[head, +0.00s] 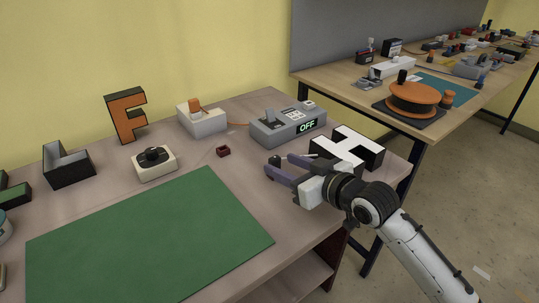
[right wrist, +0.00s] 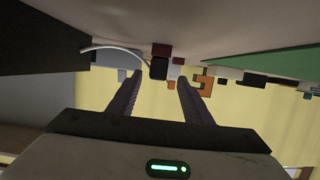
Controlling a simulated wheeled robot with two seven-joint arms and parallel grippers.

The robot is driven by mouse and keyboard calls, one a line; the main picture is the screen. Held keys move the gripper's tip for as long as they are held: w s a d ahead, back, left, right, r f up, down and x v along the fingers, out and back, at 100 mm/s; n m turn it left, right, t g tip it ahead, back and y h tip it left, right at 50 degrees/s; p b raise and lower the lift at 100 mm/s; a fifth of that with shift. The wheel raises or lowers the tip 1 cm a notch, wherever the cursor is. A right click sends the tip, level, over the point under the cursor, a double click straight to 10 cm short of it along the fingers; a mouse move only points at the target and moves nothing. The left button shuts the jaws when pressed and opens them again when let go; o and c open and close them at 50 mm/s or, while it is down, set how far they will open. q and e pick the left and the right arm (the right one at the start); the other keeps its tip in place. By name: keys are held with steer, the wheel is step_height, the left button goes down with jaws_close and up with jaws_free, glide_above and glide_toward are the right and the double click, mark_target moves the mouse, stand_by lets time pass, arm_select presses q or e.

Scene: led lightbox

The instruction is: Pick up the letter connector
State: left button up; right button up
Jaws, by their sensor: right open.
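The letter connector (head: 275,160) is a small black plug on a thin white cable. It lies on the table just beyond my right gripper, left of the white-faced letter H (head: 345,147). In the right wrist view the connector (right wrist: 158,70) shows between the two fingertips, with the white cable curving off to the left. My right gripper (head: 279,166) is open, low over the table, with its fingers on either side of the line to the connector. Whether the fingers touch it I cannot tell. My left gripper is not in view.
A dark red socket block (head: 223,151) sits on the table. A grey control box (head: 289,122) reading OFF stands behind. An orange letter F (head: 126,116), a dark-sided letter L (head: 68,167) and a white box with a black knob (head: 154,162) stand left. A green mat (head: 150,240) lies in front.

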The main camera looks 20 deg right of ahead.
mark_target(275, 162)
steer(key=x, duration=0.3)
steer(key=shift+a, duration=0.1)
steer(key=shift+w+a, duration=0.1)
steer(key=shift+w, duration=0.05)
steer(key=x, duration=0.4)
steer(key=shift+w+r, duration=0.2)
steer(key=shift+w, duration=0.1)
steer(key=shift+w+f, duration=0.1)
steer(key=shift+w, duration=0.2)
steer(key=c, duration=1)
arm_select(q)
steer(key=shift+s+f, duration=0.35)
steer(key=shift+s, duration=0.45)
arm_select(e)
steer(key=shift+c, duration=0.5)
